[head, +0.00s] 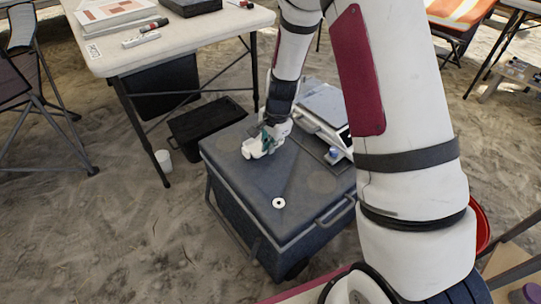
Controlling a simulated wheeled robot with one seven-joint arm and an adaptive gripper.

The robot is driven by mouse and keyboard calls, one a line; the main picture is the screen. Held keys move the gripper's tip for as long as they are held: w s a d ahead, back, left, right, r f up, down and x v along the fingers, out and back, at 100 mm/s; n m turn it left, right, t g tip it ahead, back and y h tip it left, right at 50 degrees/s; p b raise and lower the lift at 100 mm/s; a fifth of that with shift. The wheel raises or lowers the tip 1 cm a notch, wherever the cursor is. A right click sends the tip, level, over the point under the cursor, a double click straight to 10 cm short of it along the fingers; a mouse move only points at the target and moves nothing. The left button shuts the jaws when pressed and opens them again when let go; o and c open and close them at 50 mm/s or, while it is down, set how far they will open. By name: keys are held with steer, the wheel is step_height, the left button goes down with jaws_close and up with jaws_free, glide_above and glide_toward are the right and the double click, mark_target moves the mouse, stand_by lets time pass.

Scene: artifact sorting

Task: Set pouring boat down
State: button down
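My gripper (262,146) is low over the lid of a dark grey wheeled cooler-like box (240,180), left of a scale. It is small and seen from behind, so I cannot tell whether its fingers are open or shut. White and green parts show at its end, and I cannot separate a pouring boat from them. A small white ring-shaped piece (278,203) lies on the lid nearer to me, apart from the gripper.
The scale-like device (326,105) stands on the box's right part, with a small blue-and-white item (335,154) beside it. A white table (200,32) with papers and markers is at upper left. A black crate (205,130) and white cup (163,160) are on the sand. The lid's front is mostly clear.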

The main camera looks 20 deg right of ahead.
mark_target(269, 161)
steer(key=shift+s+f+b, duration=0.15)
steer(key=shift+f+b, duration=0.65)
steer(key=shift+f, duration=0.95)
steer(key=shift+f, duration=0.1)
steer(key=c, duration=1.8)
jaws_free()
step_height(269, 161, up, 12)
steer(key=s+p, duration=0.2)
steer(key=p, duration=0.3)
steer(key=shift+d, duration=0.3)
